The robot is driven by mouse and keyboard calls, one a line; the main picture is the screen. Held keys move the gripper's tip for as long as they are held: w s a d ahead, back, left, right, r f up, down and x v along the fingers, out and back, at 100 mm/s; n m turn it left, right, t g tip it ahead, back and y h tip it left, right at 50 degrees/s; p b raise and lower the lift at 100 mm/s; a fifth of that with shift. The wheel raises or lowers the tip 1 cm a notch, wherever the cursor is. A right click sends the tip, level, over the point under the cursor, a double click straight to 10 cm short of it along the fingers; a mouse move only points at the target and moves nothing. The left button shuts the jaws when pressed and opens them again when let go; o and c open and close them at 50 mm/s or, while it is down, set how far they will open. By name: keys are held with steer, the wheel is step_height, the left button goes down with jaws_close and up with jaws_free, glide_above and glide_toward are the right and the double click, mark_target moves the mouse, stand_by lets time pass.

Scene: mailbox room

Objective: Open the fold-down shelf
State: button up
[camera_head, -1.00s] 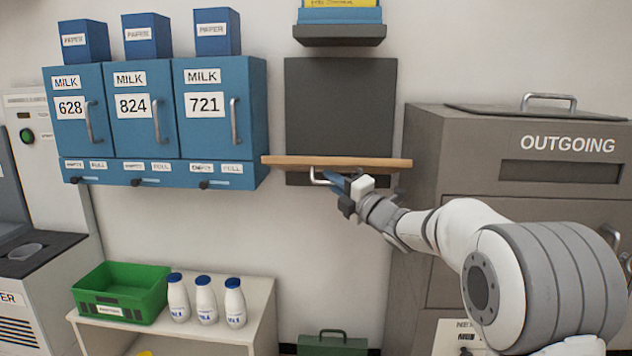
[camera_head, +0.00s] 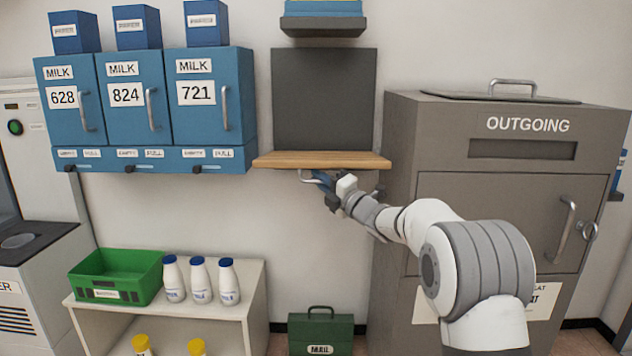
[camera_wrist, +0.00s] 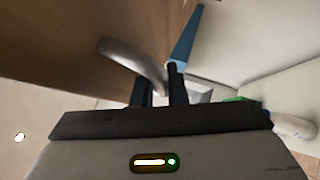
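The fold-down shelf (camera_head: 320,160) is a wooden board that stands out from the wall about level, with its top surface showing. A dark panel (camera_head: 323,100) is on the wall behind it. A curved metal handle (camera_head: 304,178) hangs under the shelf's front edge, left of centre. My gripper (camera_head: 325,182) is at this handle, below the board. In the wrist view, the handle (camera_wrist: 130,60) runs in between the fingers of my gripper (camera_wrist: 166,80), which look closed around it. The wooden surface fills the upper left.
Blue milk lockers (camera_head: 146,95) hang left of the shelf. The grey outgoing mailbox (camera_head: 500,180) stands close on the right, behind my arm. A white stand (camera_head: 185,315) below holds a green crate (camera_head: 120,277) and milk bottles (camera_head: 201,281). A green case (camera_head: 320,335) sits on the floor.

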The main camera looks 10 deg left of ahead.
steer(key=shift+o, duration=0.8)
steer(key=shift+d+r, duration=0.25)
steer(key=shift+s+a, duration=0.1)
steer(key=shift+a+r, duration=0.1)
steer(key=shift+r, duration=0.1)
step_height(320, 180, up, 10)
steer(key=p, duration=0.4)
steer(key=shift+f, duration=0.15)
